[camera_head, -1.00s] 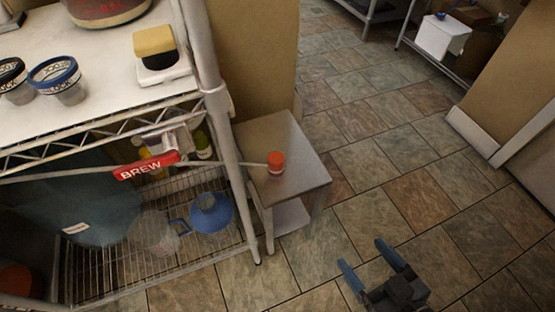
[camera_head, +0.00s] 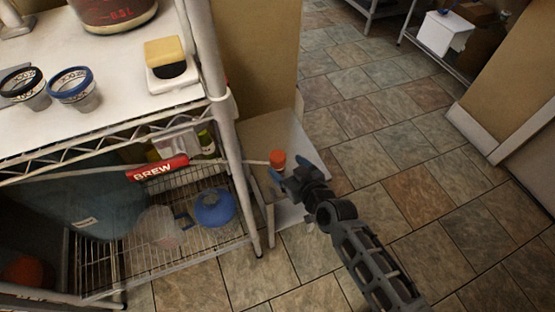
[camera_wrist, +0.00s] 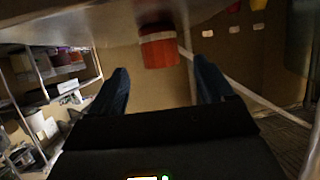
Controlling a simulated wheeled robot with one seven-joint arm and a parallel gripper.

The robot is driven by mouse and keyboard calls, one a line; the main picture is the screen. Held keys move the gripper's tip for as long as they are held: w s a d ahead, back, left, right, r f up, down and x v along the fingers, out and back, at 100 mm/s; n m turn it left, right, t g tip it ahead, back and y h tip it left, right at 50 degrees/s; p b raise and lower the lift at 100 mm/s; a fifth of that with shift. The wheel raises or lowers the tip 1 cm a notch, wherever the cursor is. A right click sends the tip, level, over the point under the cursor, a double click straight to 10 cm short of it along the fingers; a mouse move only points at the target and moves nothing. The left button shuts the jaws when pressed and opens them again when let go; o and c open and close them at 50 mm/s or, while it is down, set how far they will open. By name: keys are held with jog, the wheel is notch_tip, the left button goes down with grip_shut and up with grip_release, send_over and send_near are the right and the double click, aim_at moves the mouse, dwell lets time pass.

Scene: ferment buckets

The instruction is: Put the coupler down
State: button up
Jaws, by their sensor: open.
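An orange-red cylinder that looks like the coupler (camera_head: 277,158) stands upright on the small side table (camera_head: 262,130). A thin pale hose reaches to it from the wire rack. It also shows in the wrist view (camera_wrist: 158,47), at upper middle, beyond and between my two blue fingertips. My gripper (camera_head: 290,178) is open and empty, by the near side of the table, close to the coupler. Whether a finger touches the coupler, I cannot tell. My gripper also shows in the wrist view (camera_wrist: 160,75) with its fingers wide apart.
The wire rack (camera_head: 232,150) stands left of the table, its post close by. A red BREW tag (camera_head: 157,168) hangs on it. A blue round vessel (camera_head: 214,208) and a clear jug (camera_head: 160,228) are on its lower shelf. The tiled floor at right is clear.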

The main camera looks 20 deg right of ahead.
aim_at(282, 162)
jog(key=shift+b+x, duration=0.7)
jog(key=shift+x, duration=2.5)
jog(key=shift+a, duration=0.1)
jog(key=shift+c, duration=0.3)
jog(key=c, duration=1.2)
jog(key=shift+r, duration=0.2)
